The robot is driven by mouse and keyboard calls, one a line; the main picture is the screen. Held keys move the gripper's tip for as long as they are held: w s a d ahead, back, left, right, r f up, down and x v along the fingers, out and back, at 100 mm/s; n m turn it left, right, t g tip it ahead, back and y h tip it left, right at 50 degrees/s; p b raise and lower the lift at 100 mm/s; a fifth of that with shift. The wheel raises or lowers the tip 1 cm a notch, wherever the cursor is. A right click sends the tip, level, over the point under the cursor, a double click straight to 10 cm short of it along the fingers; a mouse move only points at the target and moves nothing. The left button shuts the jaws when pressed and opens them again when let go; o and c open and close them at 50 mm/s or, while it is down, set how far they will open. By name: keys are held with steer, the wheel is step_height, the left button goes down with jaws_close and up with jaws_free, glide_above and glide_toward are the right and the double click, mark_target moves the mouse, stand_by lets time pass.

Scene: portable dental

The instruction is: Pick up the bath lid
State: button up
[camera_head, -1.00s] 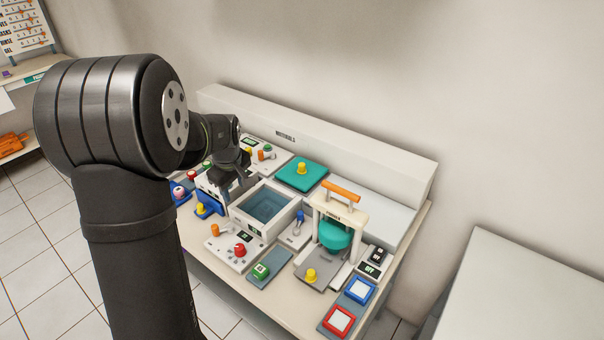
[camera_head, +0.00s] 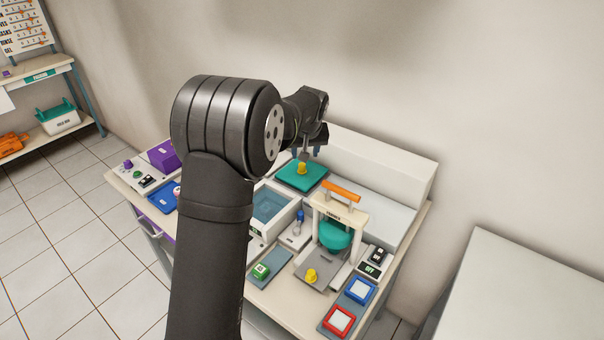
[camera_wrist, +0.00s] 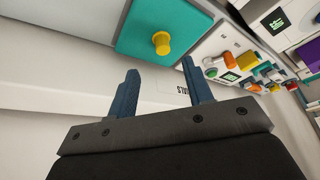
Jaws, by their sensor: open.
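The bath lid looks to be the flat teal square plate with a yellow knob; in the head view the lid (camera_head: 312,178) lies at the back of the bench. It also shows at the top of the wrist view (camera_wrist: 140,40), with its yellow knob (camera_wrist: 161,43) upright in the middle. My gripper (camera_head: 304,152) is over the lid's back part in the head view, partly hidden by my wrist. In the wrist view my gripper (camera_wrist: 160,82) has its two blue fingers spread, with nothing between them, apart from the knob.
The open water bath (camera_head: 257,222) stands in front of the lid. A white frame with an orange handle (camera_head: 341,190) stands to the right. A long white raised block (camera_head: 380,160) runs along the back. Panels with knobs (camera_wrist: 236,64) lie beside the lid.

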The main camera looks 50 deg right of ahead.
mark_target(302, 164)
steer(key=x, duration=0.8)
steer(key=shift+w+d, duration=0.15)
steer(key=shift+w, duration=0.2)
steer(key=shift+c, duration=0.5)
jaws_close()
